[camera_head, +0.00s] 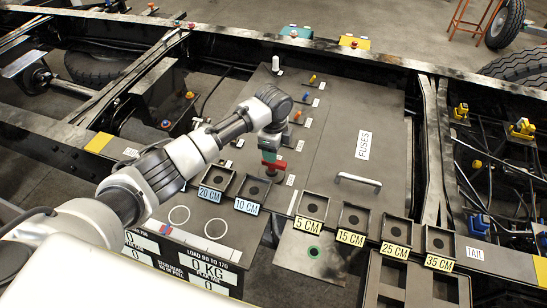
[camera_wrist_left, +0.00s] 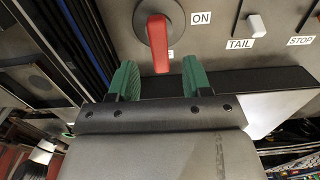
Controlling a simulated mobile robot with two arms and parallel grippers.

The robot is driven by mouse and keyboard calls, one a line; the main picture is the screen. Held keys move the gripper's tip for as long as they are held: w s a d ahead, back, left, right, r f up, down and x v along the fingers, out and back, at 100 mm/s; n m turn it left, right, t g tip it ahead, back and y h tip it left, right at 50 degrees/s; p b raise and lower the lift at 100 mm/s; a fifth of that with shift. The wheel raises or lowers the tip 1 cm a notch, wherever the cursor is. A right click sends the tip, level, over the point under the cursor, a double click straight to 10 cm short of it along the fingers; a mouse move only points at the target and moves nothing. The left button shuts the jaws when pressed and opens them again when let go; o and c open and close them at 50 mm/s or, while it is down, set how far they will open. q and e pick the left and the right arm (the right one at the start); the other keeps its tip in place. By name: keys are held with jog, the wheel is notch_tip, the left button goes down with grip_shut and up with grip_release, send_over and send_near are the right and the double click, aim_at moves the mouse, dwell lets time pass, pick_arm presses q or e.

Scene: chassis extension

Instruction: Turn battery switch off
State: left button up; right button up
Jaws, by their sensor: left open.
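The battery switch is a red lever on a round dark base (camera_wrist_left: 158,42), set in a grey panel with an "ON" label to its right. In the left wrist view its lever points down the picture. The red lever (camera_head: 274,165) shows small in the head view, partly hidden by my left gripper (camera_head: 270,153). In the left wrist view my left gripper (camera_wrist_left: 160,78) is open, its two green fingertips apart. The free end of the lever appears in the gap between them, and neither finger appears to touch it. My right gripper is not in view.
White toggles labelled TAIL (camera_wrist_left: 255,25) and STOP sit to the right of the switch. A fuses panel (camera_head: 340,120) with a metal handle (camera_head: 358,182) lies right of my arm. Labelled square holders (camera_head: 312,204) line the front edge. Dark chassis rails surround the panel.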

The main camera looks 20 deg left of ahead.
pick_arm(q)
notch_tip(320, 180, up, 6)
jog(key=shift+b, duration=0.4)
